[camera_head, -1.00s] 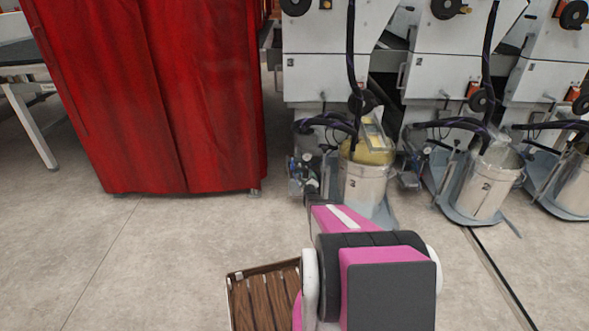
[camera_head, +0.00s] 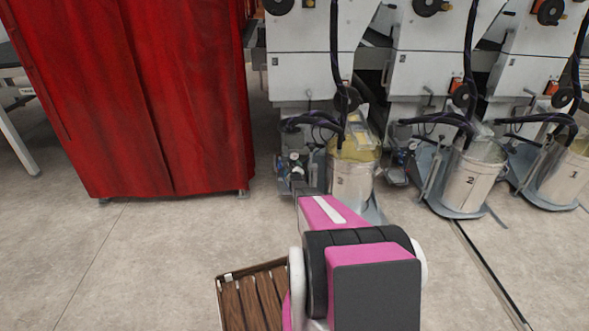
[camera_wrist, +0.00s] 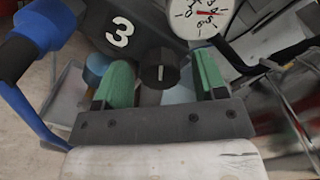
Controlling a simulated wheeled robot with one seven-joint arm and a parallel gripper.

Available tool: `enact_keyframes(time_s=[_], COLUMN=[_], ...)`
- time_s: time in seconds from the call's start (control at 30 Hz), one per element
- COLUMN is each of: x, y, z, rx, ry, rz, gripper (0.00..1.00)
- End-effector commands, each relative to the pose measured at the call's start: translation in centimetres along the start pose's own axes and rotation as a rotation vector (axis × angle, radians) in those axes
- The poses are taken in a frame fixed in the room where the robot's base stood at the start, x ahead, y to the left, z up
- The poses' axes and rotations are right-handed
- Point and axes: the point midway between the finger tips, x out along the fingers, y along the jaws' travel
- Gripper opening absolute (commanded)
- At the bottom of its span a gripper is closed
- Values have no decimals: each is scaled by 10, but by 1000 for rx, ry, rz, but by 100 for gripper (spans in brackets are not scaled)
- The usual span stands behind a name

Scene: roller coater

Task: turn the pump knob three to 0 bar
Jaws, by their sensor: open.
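In the wrist view, a black pump knob (camera_wrist: 160,76) with a pale pointer line, pointing about upright in the picture, sits between the two green fingertips of my gripper (camera_wrist: 162,80). The fingers are open, one on each side, with gaps to the knob. A dark plate with a white number 3 (camera_wrist: 119,32) is just behind and left. A round white gauge (camera_wrist: 203,14) with a red needle is at the top; it is partly cut off and its reading is unclear. In the head view the pump unit (camera_head: 291,166) is small, left of the nearest bucket, and my arm hides the gripper.
A white bucket (camera_head: 349,180) stands right of the pump unit, with more buckets (camera_head: 471,178) farther right. A red curtain (camera_head: 150,100) hangs on the left. In the wrist view, a blue hose fitting (camera_wrist: 40,35) is left of the fingers.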

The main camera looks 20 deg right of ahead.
Motion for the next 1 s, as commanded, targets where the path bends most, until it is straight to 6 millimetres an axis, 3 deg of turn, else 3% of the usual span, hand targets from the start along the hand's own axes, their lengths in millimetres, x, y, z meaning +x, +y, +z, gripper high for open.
enact_keyframes(time_s=[0.23, 0.3, 0.4, 0.77, 1.0], x=[1, 1, 0, 0, 0], y=[0, 0, 0, 0, 0], z=[0, 0, 0, 0, 0], rx=[0, 0, 0, -39, -176], ry=[0, 0, 0, 0, 0], rz=[0, 0, 0, 0, 0], gripper=[65, 42, 16, 16, 16])
